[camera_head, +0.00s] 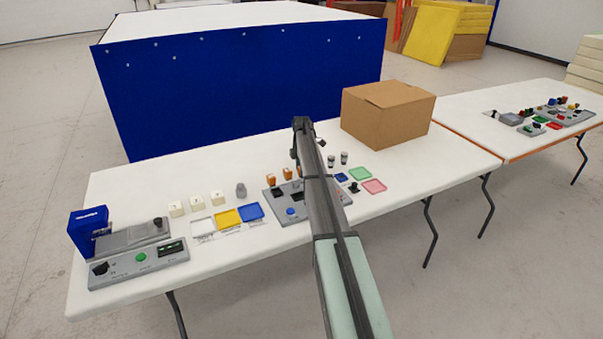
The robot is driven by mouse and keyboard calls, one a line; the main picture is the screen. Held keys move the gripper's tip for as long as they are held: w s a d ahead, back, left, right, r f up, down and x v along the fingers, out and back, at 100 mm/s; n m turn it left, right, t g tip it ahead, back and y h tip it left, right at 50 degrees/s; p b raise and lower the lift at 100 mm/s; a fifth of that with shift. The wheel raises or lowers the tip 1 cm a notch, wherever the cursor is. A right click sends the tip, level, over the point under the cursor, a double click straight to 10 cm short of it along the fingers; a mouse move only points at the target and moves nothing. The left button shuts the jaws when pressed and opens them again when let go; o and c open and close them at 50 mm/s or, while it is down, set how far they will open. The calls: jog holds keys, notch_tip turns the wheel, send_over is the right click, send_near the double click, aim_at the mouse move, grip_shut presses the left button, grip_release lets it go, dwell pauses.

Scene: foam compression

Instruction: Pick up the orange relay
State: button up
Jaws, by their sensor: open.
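Small orange relays stand upright on the white table, just left of my arm. One orange relay (272,177) is at the left and another orange relay (287,174) is close beside it. They are at the back edge of a grey panel (276,203) with a blue button. My gripper (296,157) is open, beyond the relays and slightly to their right. It looks apart from them, and its fingertips are small and hard to make out. My arm hides part of the grey panel and the area right of the relays.
A cardboard box (388,115) stands at the back right. White, yellow and blue trays (227,218) lie left of the panel, with white blocks (197,202) behind. Green and pink trays (374,186) lie right. A grey device (140,262) occupies the left end.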

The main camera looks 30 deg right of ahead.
jog(key=shift+c, duration=0.5)
jog(key=c, duration=0.6)
jog(key=shift+c, duration=0.2)
jog(key=shift+r, duration=0.2)
notch_tip(320, 180, up, 9)
jog(key=shift+f, duration=0.2)
jog(key=s+a+r+n, duration=0.1)
jog(key=a+r, duration=0.1)
jog(key=a, duration=0.8)
jog(key=s+a, duration=0.4)
jog(key=s, duration=0.3)
jog(key=shift+s+a+f, duration=0.35)
jog(key=shift+s+f, duration=0.05)
jog(key=shift+f, duration=0.05)
